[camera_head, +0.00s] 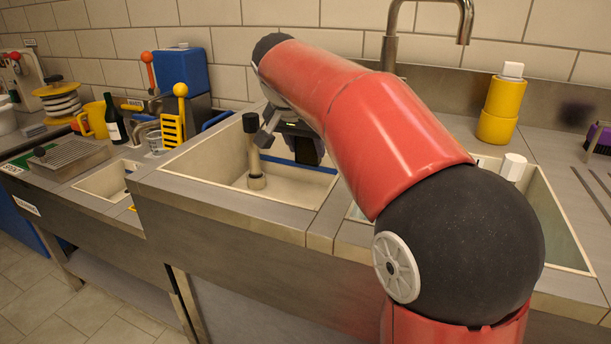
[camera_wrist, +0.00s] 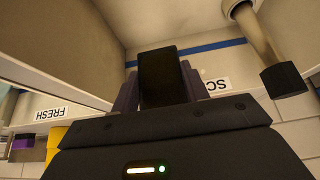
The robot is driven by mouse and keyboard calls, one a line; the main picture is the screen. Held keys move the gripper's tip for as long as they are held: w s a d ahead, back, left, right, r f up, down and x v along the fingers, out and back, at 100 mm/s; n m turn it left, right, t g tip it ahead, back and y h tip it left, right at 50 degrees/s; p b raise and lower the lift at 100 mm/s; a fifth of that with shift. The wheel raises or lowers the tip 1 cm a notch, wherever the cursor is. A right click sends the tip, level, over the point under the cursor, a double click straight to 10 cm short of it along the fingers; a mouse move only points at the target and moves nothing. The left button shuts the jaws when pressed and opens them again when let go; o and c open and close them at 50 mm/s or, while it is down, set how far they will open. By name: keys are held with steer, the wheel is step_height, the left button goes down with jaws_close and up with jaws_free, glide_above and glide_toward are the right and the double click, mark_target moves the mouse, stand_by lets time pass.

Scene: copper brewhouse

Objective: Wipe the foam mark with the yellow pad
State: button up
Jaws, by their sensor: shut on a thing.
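My gripper (camera_wrist: 158,92) is shut on a dark, upright block with a flat face (camera_wrist: 168,76), seen between its fingers in the wrist view. I see no yellow on this block from here, so I cannot tell whether it is the yellow pad. In the head view my arm reaches over the left large basin (camera_head: 205,160), with the dark gripper low inside it, partly hidden by the red arm. I cannot make out a foam mark in either view; part of the basin is hidden by my arm.
A pale standpipe with a black top (camera_head: 255,155) stands in the basin close to my gripper; it also shows in the wrist view (camera_wrist: 252,32). A tap (camera_head: 389,50) rises behind. The front counter edge is clear.

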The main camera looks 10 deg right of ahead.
step_height(320, 180, down, 6)
steer(key=b, duration=0.3)
steer(key=shift+r, duration=0.2)
steer(key=w+d+r+p, duration=0.3)
steer(key=w+p, duration=0.1)
steer(key=p, duration=0.1)
steer(key=shift+w+p, duration=0.25)
steer(key=shift+p, duration=0.1)
steer(key=shift+w+d, duration=0.45)
steer(key=shift+w, duration=0.2)
stand_by(0.7)
